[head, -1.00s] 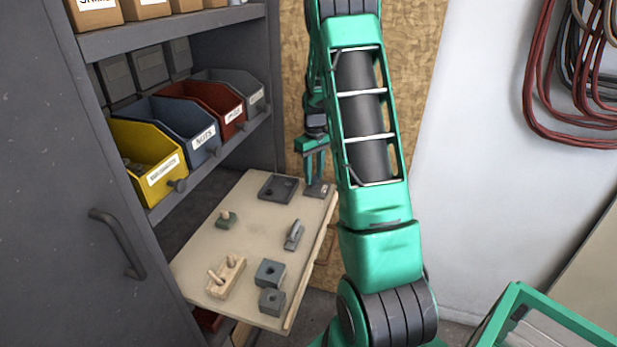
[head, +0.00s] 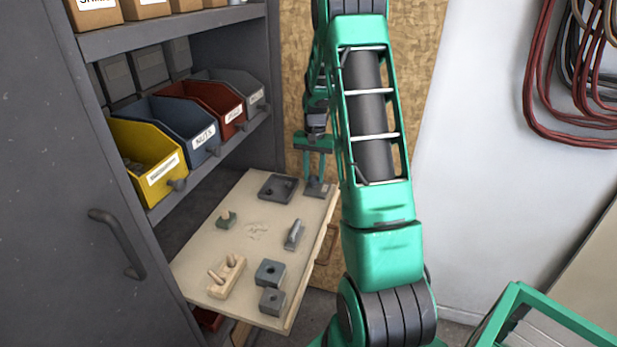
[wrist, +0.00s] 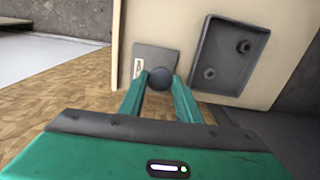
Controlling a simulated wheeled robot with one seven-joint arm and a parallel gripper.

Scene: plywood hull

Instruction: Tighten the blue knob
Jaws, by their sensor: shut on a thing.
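The blue knob (wrist: 161,76) is a small round dark blue-grey cap on a grey plate (wrist: 150,60) with a small pale label, in the wrist view. My gripper (wrist: 160,84) has its two green fingers on either side of the knob, shut on it. In the head view my gripper (head: 315,180) points down at the same plate (head: 325,190), at the far right corner of the board. The knob itself is mostly hidden there by the fingers.
The tan board (head: 205,253) carries a dark tray (wrist: 206,80) with two round pieces beside the plate, a grey clamp (head: 294,235), drilled blocks (head: 270,272) and a wooden peg block (head: 227,277). Shelf bins (head: 145,165) stand left; a plywood panel (head: 300,90) stands behind.

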